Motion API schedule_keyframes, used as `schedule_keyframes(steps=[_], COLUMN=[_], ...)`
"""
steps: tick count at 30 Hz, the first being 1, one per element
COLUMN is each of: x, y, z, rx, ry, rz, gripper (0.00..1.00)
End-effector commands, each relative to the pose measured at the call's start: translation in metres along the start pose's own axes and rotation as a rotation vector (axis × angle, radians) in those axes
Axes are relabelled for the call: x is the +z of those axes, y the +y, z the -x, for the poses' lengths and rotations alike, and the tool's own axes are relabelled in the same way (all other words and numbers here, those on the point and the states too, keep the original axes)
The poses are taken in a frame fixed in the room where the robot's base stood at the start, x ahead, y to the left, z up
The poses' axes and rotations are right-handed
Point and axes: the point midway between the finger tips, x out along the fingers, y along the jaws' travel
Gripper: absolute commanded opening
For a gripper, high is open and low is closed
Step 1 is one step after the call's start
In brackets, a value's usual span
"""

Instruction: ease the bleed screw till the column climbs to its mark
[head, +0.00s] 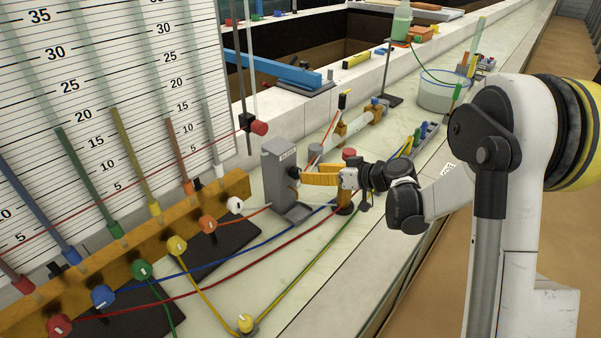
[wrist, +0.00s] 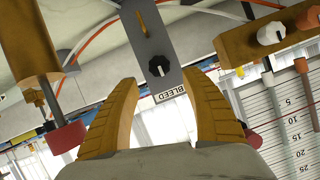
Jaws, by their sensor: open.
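The bleed screw is a black knob (wrist: 159,66) with a white pointer line, on a grey upright block (wrist: 148,35) labelled BLEED. In the head view the block (head: 281,168) stands on the bench right of the tube board, and the knob (head: 294,172) shows on its right side. My gripper (head: 308,174) is open, its orange fingers pointing at the knob. In the wrist view my gripper (wrist: 163,84) has its fingertips either side of and short of the knob, apart from it. Coloured columns, including green (head: 87,180) and yellow (head: 134,160), stand before the numbered scale (head: 95,75); a thin red line crosses it.
A wooden manifold (head: 140,245) with coloured knobs lies left of the block, with coloured tubes over the bench. A red-capped wooden post (head: 347,180) stands close beside my gripper; its red cap (wrist: 68,137) shows lower left in the wrist view.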

Motion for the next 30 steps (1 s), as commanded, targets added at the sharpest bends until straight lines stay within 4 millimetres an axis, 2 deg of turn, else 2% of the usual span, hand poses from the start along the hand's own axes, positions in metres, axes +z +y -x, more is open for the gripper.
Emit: schedule_keyframes(steps=[3, 9, 30], x=[0.0, 0.0, 0.0], y=[0.001, 0.0, 0.0], z=[0.022, 0.039, 0.04], rx=[0.002, 0.0, 0.0], ry=[0.001, 0.001, 0.0], rz=[-0.001, -0.001, 0.0], gripper=[0.55, 0.55, 0.55])
